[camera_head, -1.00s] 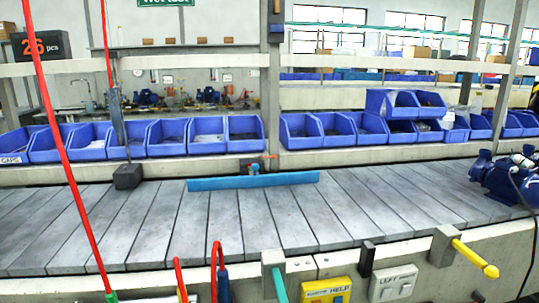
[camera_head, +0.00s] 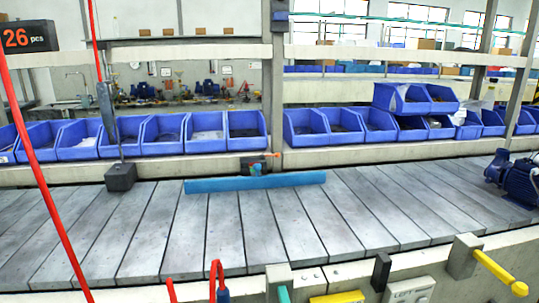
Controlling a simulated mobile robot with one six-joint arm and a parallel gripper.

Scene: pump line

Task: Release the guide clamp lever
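A long blue guide bar (camera_head: 225,185) lies along the far side of the slatted conveyor. Behind its middle, on the far rail, sits a small dark clamp block (camera_head: 252,165) with a small orange-red lever (camera_head: 270,156) pointing right, roughly level. A small teal part shows between the clamp and the bar. The lever is too small to tell whether it is locked or free. My gripper is not in view, and nothing touches the lever.
A yellow handle (camera_head: 500,272) on a grey block juts from the near conveyor edge. A red cable (camera_head: 38,150) crosses the left side. A blue pump (camera_head: 518,180) stands on the belt at right. Blue bins (camera_head: 205,135) line the far shelf. The middle belt is clear.

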